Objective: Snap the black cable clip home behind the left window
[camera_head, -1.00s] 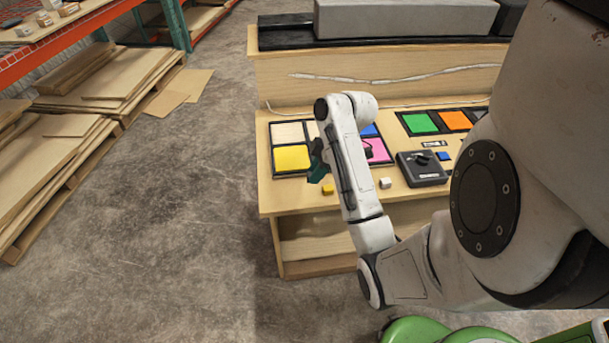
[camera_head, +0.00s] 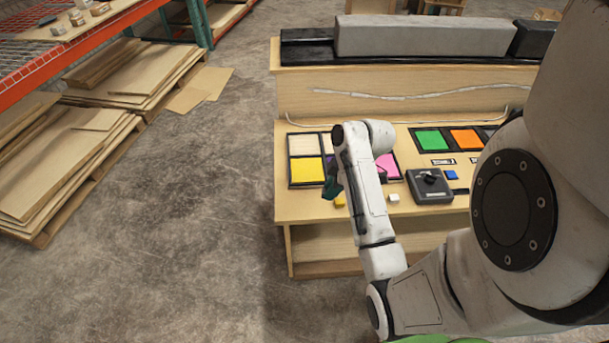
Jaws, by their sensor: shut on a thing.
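The left window (camera_head: 289,170) is a black-framed panel of coloured squares on the console, with cream and yellow squares at left and a pink one at right. My arm covers its middle. A thin pale cable (camera_head: 300,122) runs along the console top behind this window. My gripper (camera_head: 332,187) shows as a small dark teal shape left of my wrist, over the front of the left window. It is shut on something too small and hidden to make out. I cannot pick out the black cable clip.
A second window with green (camera_head: 434,141) and orange squares stands right. A dark control box (camera_head: 429,186) with a knob sits in front. A small yellow block (camera_head: 340,201) and a white block (camera_head: 394,198) lie near the front edge.

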